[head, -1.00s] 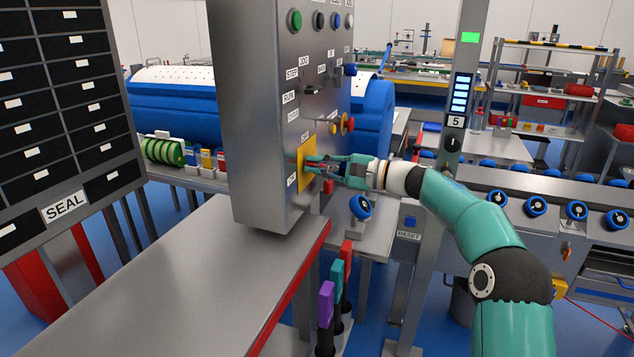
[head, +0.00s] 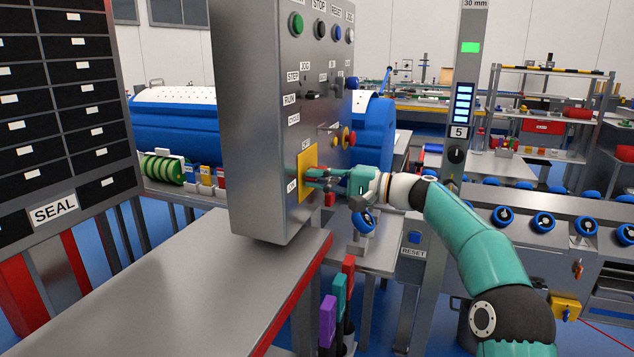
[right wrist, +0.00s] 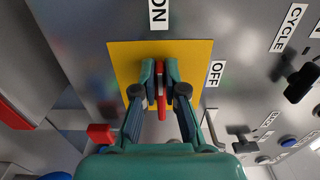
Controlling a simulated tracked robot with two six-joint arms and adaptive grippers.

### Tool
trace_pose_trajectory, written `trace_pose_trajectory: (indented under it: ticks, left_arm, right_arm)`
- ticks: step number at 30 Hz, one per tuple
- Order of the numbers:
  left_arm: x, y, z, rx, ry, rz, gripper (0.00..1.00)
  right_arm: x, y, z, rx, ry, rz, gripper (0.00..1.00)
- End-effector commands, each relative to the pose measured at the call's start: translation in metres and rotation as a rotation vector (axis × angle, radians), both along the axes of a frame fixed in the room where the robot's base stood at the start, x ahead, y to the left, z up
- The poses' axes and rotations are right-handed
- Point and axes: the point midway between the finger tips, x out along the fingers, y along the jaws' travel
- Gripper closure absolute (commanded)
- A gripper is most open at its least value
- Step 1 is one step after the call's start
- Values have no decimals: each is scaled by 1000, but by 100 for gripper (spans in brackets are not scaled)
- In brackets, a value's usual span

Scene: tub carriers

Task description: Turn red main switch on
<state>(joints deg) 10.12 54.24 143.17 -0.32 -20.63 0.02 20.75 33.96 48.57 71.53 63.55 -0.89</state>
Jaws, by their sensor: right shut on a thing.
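The red main switch (right wrist: 161,92) shows in the right wrist view as a narrow red handle in front of a yellow plate (right wrist: 195,65). The handle lies upright in that picture, roughly in line with the ON label above; the OFF label is to the right. My right gripper (right wrist: 160,85) is shut on the handle, one finger on each side. My left gripper is not in view.
The grey control panel (head: 262,130) carries other knobs and buttons, including a red mushroom button (head: 346,137) above my gripper. A bare metal table (head: 220,285) stands below the panel. Purple, teal and red levers (head: 328,320) stand below my right gripper.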

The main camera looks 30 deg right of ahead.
Motion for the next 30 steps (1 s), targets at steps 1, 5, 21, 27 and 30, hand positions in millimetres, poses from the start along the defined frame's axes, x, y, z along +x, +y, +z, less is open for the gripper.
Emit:
trace_pose_trajectory:
  ticks: [1, 5, 21, 27, 30]
  left_arm:
    - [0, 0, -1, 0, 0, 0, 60]
    - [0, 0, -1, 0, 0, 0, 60]
    - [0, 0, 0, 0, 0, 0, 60]
    - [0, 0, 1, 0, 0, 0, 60]
    - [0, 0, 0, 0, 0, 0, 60]
  right_arm:
    - [0, 3, -8, -6, 12, 13, 100]
    - [0, 3, -8, -6, 14, 13, 100]
    - [-1, 0, -3, -3, 5, 5, 65]
    - [-15, -14, -3, -4, 6, 2, 65]
    - [-29, -26, -3, -2, 7, 1, 65]
